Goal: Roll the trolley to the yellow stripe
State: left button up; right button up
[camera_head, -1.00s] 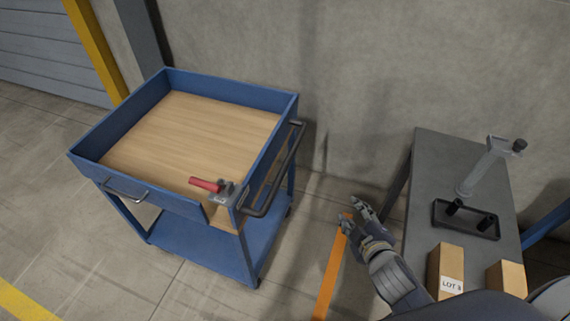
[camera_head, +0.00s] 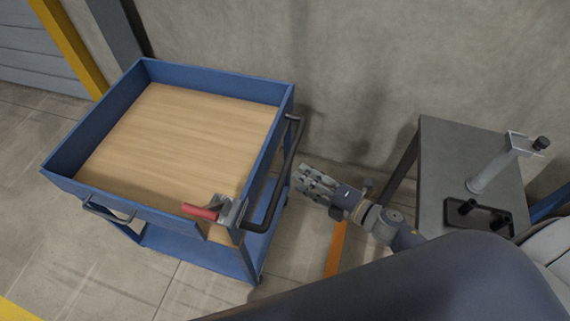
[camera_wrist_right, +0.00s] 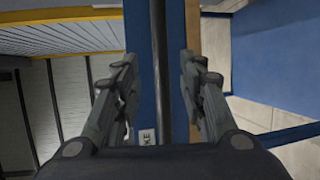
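The trolley (camera_head: 90,194) is blue with a wooden top tray and a lower shelf. Its dark push handle (camera_head: 288,165) is on its right side. A red lever (camera_head: 200,211) on a grey clamp sits at its front right corner. The yellow stripe (camera_head: 15,311) shows on the floor at the bottom left, apart from the trolley. My right gripper (camera_head: 301,182) is open just right of the handle. In the right wrist view the dark handle bar (camera_wrist_right: 160,75) runs between the spread fingers (camera_wrist_right: 159,60), with gaps visible on both sides. My left gripper is out of view.
An orange stripe (camera_head: 337,250) lies on the floor right of the trolley. A grey table (camera_head: 440,150) with a black fixture (camera_head: 478,216) stands at right. A concrete wall (camera_head: 350,60) is behind. Floor at left is clear.

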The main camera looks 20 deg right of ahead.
aim_at(286, 168)
jog(key=x, duration=0.7)
jog(key=shift+w+a+f+p, duration=0.1)
jog(key=shift+w+f+p, duration=0.05)
jog(key=shift+w+p, duration=0.2)
jog(key=c, duration=0.4)
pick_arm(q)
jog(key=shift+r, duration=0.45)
pick_arm(e)
grip_shut()
